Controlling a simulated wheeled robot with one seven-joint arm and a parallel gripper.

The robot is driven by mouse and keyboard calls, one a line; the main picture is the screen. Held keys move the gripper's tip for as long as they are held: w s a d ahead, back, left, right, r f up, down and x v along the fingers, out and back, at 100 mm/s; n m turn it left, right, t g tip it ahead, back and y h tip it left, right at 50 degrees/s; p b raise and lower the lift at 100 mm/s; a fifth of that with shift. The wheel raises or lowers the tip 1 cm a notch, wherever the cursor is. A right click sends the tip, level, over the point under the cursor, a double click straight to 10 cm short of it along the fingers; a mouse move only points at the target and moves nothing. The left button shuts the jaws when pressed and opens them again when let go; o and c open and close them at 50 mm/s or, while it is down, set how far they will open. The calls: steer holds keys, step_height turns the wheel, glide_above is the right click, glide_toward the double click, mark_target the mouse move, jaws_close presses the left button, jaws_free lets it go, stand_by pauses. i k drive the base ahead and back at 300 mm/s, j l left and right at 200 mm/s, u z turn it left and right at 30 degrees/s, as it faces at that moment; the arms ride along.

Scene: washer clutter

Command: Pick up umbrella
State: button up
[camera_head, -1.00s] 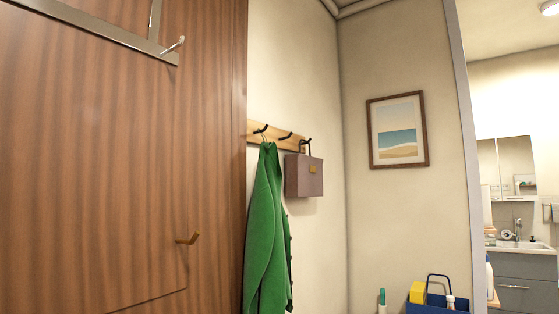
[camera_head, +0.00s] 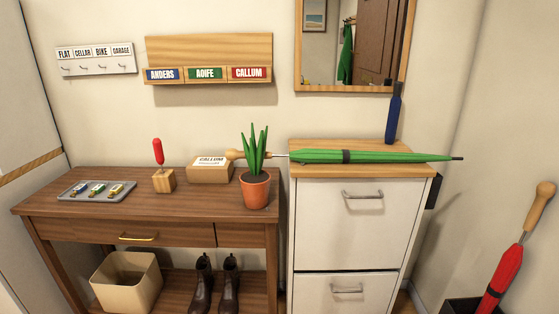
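A folded green umbrella (camera_head: 370,156) lies flat across the top of a white cabinet (camera_head: 350,225). Its wooden knob handle (camera_head: 235,155) points left, behind the potted plant and near the small wooden box. Its dark tip sticks out past the cabinet's right edge. A folded red umbrella (camera_head: 502,277) with a wooden handle (camera_head: 538,203) stands tilted in a dark holder (camera_head: 462,306) at the lower right. A dark blue object (camera_head: 394,113), possibly another folded umbrella, stands upright at the cabinet's back right against the wall. My gripper is not in view.
A brown console table (camera_head: 110,205) stands left of the cabinet. A bin (camera_head: 127,280) and boots (camera_head: 217,287) sit below. A mirror (camera_head: 349,92) hangs above.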

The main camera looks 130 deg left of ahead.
mark_target(309, 156)
steer(key=j+u, duration=0.15)
steer(key=u, duration=1.85)
steer(key=k+u, duration=0.1)
steer(key=u, duration=2.1)
steer(key=i+j+z, duration=0.35)
steer(key=i+j, duration=0.3)
steer(key=j, duration=0.1)
